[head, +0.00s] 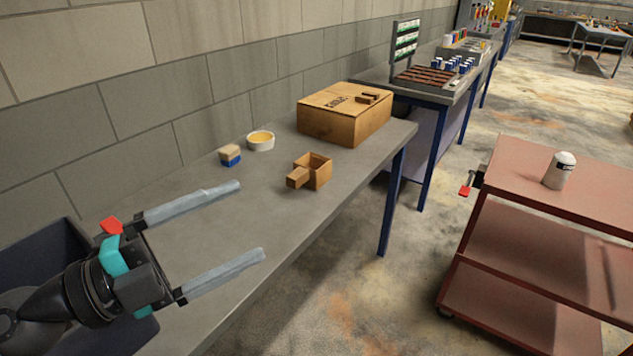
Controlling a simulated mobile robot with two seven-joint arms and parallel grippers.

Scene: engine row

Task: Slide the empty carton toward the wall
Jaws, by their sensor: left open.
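A small open-topped brown carton (319,172) stands on the grey table (219,282), near its front edge. A brown block-like piece (298,178) sits at its left side; I cannot tell whether it is joined to the carton. The part of the inside that shows looks empty, but the bottom is hidden. The block wall (165,85) runs behind the table, well apart from the carton. My left gripper (252,221) is open and empty over the table, to the left of the carton and not touching it. My right gripper is not in view.
A large brown box (343,128) with small pieces on top stands behind the carton. A round dish (260,141) and a blue-and-tan block (229,156) sit by the wall. A dark bin (48,252) is at left, a red cart (540,225) at right.

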